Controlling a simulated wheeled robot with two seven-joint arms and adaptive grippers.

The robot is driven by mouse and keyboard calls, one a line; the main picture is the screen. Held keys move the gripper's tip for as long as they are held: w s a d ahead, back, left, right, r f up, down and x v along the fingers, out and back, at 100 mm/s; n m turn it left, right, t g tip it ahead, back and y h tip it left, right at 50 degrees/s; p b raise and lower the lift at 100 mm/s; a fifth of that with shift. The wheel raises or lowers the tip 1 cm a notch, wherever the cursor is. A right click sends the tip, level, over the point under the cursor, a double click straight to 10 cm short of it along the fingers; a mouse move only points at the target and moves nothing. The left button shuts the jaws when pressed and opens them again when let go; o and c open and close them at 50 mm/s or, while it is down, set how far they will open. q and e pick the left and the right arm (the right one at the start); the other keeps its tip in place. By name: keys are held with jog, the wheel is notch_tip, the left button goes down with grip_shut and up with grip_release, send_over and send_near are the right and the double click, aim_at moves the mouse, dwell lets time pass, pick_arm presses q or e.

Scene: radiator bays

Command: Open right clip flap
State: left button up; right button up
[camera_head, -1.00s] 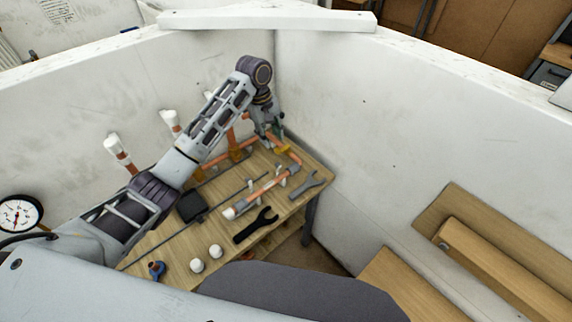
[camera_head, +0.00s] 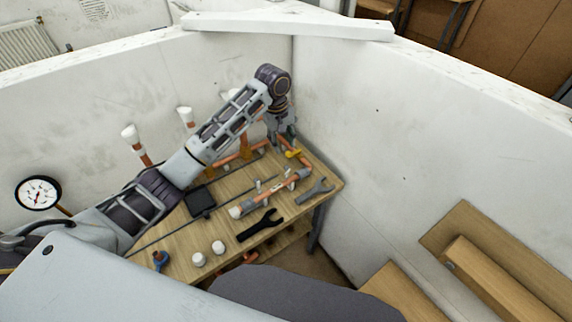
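A copper pipe with pale fittings (camera_head: 275,188) lies along the wooden bench (camera_head: 185,247). Small upright pale clips stand at the pipe, one left (camera_head: 259,186) and one right (camera_head: 287,173). They are too small to tell whether a flap is open or shut. My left arm reaches in from the left over the bench. My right gripper is not in view.
A black wrench (camera_head: 260,225), a grey wrench (camera_head: 315,191), two white caps (camera_head: 208,253), a dark box (camera_head: 200,201) and a blue fitting (camera_head: 160,260) lie on the bench. White walls (camera_head: 400,150) close in behind and right. A pressure gauge (camera_head: 38,192) stands left.

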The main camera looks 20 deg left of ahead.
pick_arm(q)
jog(key=f, duration=0.4)
jog(key=f+p, duration=0.1)
jog(key=f, duration=0.3)
jog(key=w+d+f, duration=0.1)
jog(key=f, duration=0.3)
jog(key=shift+f+p, duration=0.3)
jog(key=shift+c, duration=0.6)
grip_shut()
